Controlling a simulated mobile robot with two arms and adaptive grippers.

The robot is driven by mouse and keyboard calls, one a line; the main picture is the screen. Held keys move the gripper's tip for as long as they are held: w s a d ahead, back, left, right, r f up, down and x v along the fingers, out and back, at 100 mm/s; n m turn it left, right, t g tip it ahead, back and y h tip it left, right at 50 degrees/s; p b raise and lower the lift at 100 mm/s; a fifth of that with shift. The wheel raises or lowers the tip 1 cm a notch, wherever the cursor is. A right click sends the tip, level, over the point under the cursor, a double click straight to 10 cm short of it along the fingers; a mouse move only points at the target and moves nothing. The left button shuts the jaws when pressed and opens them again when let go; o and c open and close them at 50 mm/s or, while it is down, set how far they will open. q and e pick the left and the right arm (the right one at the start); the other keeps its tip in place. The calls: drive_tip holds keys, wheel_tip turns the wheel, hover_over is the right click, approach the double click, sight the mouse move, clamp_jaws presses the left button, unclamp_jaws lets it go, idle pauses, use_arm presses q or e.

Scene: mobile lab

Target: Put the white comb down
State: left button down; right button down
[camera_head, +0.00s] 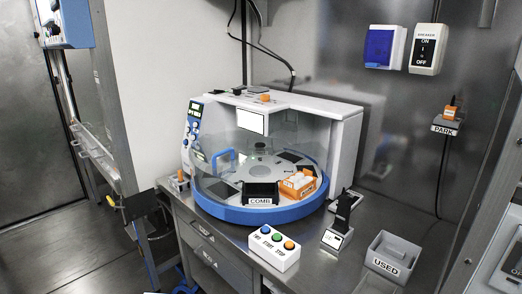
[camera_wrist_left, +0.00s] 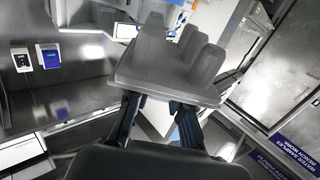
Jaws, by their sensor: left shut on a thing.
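In the left wrist view, my left gripper (camera_wrist_left: 157,108) is shut on the comb (camera_wrist_left: 165,76). It looks pale grey here, a flat plate with several blunt prongs pointing away from my fingers. Neither the held comb nor my left gripper shows in the head view. In the head view, a black holder marked COMB (camera_head: 261,193) sits at the front of the blue-rimmed turntable (camera_head: 250,216). A grey tray marked USED (camera_head: 394,257) stands on the bench at the right. My right gripper is in neither view.
The white instrument (camera_head: 346,141) stands behind the turntable. An orange tray (camera_head: 298,188) with white pieces sits on it. A box with three buttons (camera_head: 273,247) and a black upright item (camera_head: 343,212) stand in front. Bare bench (camera_head: 340,272) lies between the button box and the USED tray.

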use_arm(q)
drive_tip(key=s+d+f, duration=0.2)
drive_tip(key=s, duration=0.4)
drive_tip(key=shift+f, duration=0.2)
